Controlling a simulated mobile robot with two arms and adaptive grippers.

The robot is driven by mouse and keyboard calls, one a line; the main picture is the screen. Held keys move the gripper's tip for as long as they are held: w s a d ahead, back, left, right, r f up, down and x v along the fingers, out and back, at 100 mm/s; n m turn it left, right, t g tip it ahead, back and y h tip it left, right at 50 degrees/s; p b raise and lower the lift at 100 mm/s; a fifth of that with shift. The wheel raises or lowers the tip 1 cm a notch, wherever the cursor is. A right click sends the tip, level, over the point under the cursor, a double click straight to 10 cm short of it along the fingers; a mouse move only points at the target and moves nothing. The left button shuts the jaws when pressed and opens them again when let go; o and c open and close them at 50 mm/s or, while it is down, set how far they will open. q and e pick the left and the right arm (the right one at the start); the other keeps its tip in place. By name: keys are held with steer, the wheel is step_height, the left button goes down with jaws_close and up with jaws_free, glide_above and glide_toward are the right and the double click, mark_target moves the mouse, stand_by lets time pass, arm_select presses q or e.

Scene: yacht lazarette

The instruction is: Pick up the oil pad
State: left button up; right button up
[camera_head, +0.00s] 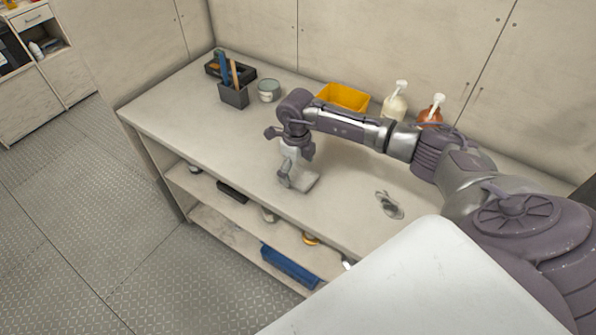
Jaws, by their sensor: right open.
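A flat pale grey pad (305,182), which looks like the oil pad, lies on the bench top near its front edge. My right gripper (286,178) reaches down over the pad's left part, with its fingers pointing at the bench. It is open. The gripper hides part of the pad, and I cannot tell whether the fingers touch it. My left gripper is not in view.
Along the back are a black tool holder (234,96), a grey tin (269,91), a yellow bin (343,97), a white pump bottle (395,106) and an amber pump bottle (431,113). A blue tray (289,267) sits below.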

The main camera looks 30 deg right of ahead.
mark_target(297, 172)
steer(key=shift+f, duration=0.35)
steer(key=c, duration=0.9)
steer(key=shift+r, duration=0.1)
steer(key=shift+r+b, duration=0.35)
steer(key=shift+r, duration=0.2)
step_height(297, 172, up, 3)
steer(key=shift+f+b, duration=0.2)
steer(key=shift+b, duration=0.45)
steer(key=shift+s+d+r+b, duration=0.5)
steer(key=shift+s+d+r, duration=0.7)
steer(key=shift+s, duration=0.4)
steer(key=shift+s+d+r+b, duration=0.55)
steer(key=shift+s+d+r, duration=0.6)
steer(key=shift+s, duration=0.4)
steer(key=shift+s+d+r+b, duration=0.5)
steer(key=shift+s+d+r, duration=0.65)
steer(key=shift+s, duration=0.45)
